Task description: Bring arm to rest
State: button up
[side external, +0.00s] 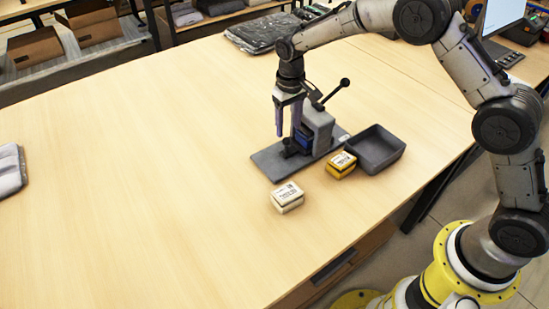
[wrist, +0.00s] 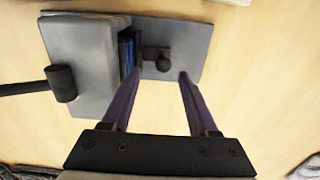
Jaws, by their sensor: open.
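My gripper (side external: 287,124) points down over the table, above a small grey lever press (side external: 318,128) on a flat grey base plate (side external: 268,158). In the wrist view my gripper (wrist: 160,76) has its two purple-grey fingers apart, with nothing held between them. The press body (wrist: 80,62) shows left of the fingers, and its base plate (wrist: 190,45) and a small black post (wrist: 163,62) lie beyond the tips. Whether a finger touches the press is hard to tell. The arm reaches over from the right.
A white-labelled box (side external: 287,197) and a yellow box (side external: 341,165) stand near the press, beside an empty dark tray (side external: 396,146). The press lever (side external: 335,92) sticks up close to my gripper. Dark folded packs (side external: 262,33) lie at the back. The table's left half is mostly clear.

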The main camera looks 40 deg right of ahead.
jog(key=shift+r, duration=0.9)
